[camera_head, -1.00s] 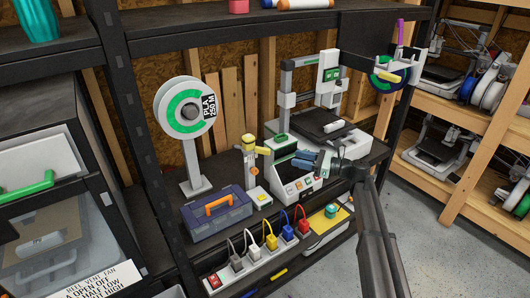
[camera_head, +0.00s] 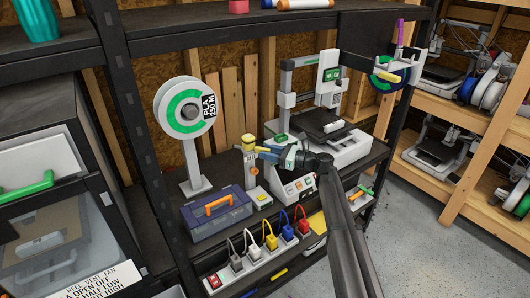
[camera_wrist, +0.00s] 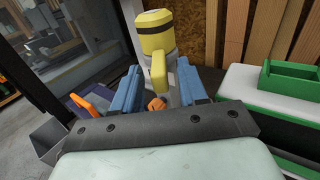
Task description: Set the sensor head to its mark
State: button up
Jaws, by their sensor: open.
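The sensor head with its yellow cap (camera_head: 248,139) sits on a short pale post on the shelf, between the toolbox and the white control box. In the wrist view, the yellow cap (camera_wrist: 153,35) has a dark band, and a yellow lever points toward me. An orange knob (camera_wrist: 156,104) shows below the lever. My gripper (camera_head: 263,154) is at the post from the right. Its blue fingers (camera_wrist: 158,88) are open, one on each side of the lever and post. I cannot tell whether either finger touches. The mark is not clearly visible.
A blue toolbox (camera_head: 217,219) with an orange handle stands left of the post, below a spool stand (camera_head: 194,160). The white control box (camera_head: 300,187) is close on the right, partly behind my arm. A power strip (camera_head: 254,260) with coloured plugs runs along the front.

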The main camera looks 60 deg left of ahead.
jog(key=shift+x, duration=0.8)
jog(key=shift+c, duration=0.4)
grip_shut()
